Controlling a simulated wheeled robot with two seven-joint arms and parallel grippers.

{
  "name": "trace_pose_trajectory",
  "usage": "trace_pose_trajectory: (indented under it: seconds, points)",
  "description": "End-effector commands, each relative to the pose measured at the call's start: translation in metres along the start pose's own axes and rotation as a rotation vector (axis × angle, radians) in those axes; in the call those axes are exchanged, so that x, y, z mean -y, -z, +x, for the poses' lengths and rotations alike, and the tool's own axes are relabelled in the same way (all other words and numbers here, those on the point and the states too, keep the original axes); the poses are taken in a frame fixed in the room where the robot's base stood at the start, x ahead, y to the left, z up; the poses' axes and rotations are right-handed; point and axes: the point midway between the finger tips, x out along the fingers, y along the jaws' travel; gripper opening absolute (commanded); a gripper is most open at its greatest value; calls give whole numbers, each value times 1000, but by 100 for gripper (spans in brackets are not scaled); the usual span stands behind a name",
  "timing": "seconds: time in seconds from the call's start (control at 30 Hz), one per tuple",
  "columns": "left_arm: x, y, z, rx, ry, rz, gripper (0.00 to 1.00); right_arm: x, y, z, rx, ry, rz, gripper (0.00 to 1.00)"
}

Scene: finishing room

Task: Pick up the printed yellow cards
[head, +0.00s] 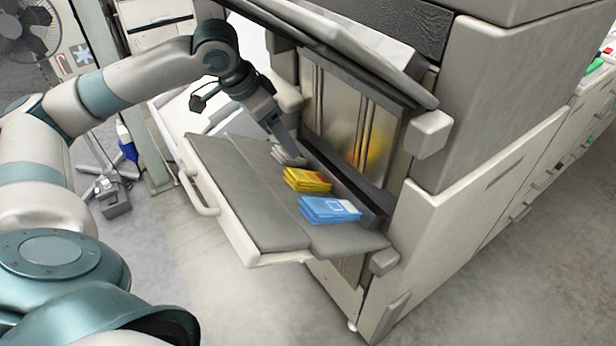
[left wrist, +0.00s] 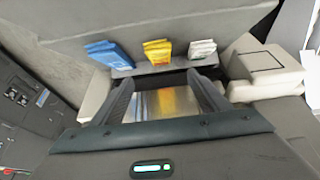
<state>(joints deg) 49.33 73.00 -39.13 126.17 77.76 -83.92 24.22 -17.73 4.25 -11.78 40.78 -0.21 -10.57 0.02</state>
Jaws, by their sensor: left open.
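The yellow cards (head: 307,180) lie as a small stack on the dark grey fold-down tray (head: 238,190) of the machine, between the blue cards (head: 330,210) and a white-grey stack (head: 288,156). My left gripper (head: 287,144) is above the far end of the tray, close to the white-grey stack and apart from the yellow one. In the left wrist view my left gripper (left wrist: 160,82) is open, with nothing between its fingers. The yellow stack (left wrist: 157,52) shows beyond the fingertips, roughly centred between them. My right gripper is not in view.
The machine's upright metal panel (head: 345,105) stands behind the tray, and a raised cover (head: 350,55) overhangs it. The tray's left half is bare. A fan (head: 25,30) stands at the far left. Open floor (head: 470,290) lies at right.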

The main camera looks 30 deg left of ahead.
Motion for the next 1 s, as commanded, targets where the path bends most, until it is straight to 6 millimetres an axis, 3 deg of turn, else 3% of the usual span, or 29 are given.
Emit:
trace_pose_trajectory:
  seconds: [0.37,1.0]
  points:
    - [1,1,8,-1,-1,-4,69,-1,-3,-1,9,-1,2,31]
    - [0,2,109,-2,-1,-4,69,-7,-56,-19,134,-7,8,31]
